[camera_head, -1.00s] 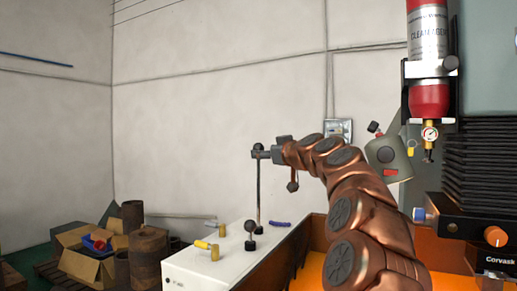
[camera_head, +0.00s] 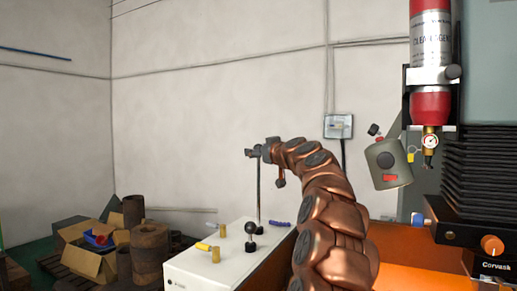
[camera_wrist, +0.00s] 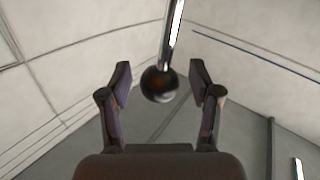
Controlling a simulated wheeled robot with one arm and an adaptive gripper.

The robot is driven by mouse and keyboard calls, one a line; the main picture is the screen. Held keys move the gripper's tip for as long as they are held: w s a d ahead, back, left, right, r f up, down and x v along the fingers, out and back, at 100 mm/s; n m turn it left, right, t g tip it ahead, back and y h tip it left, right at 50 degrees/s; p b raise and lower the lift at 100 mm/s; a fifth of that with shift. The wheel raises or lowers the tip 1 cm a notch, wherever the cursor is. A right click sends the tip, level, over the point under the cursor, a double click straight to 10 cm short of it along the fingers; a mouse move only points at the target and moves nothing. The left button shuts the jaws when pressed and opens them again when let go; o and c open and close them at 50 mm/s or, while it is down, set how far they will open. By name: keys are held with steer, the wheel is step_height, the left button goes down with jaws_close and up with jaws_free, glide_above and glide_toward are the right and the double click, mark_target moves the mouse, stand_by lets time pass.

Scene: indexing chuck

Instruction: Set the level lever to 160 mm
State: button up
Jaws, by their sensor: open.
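A tall thin rod (camera_head: 258,192) stands up from the white box (camera_head: 207,262) in the head view, with its top at my gripper (camera_head: 257,152). I take it to be the level lever. In the wrist view a shiny rod (camera_wrist: 172,35) ends in a dark round ball (camera_wrist: 159,84). My gripper's open fingers (camera_wrist: 162,82) appear on either side of this ball, with a visible gap at each side. I cannot tell how deep the ball sits between them. No 160 mm mark or scale is readable.
On the white box are a short black ball knob (camera_head: 250,228), yellow-brass fittings (camera_head: 215,254) and a blue item (camera_head: 280,223). A red-and-silver canister (camera_head: 431,50) and dark bellows (camera_head: 482,165) stand at right. A cardboard box (camera_head: 90,262) and rusty cylinders (camera_head: 150,250) lie at lower left.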

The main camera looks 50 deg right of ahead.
jaws_close()
stand_by(0.7)
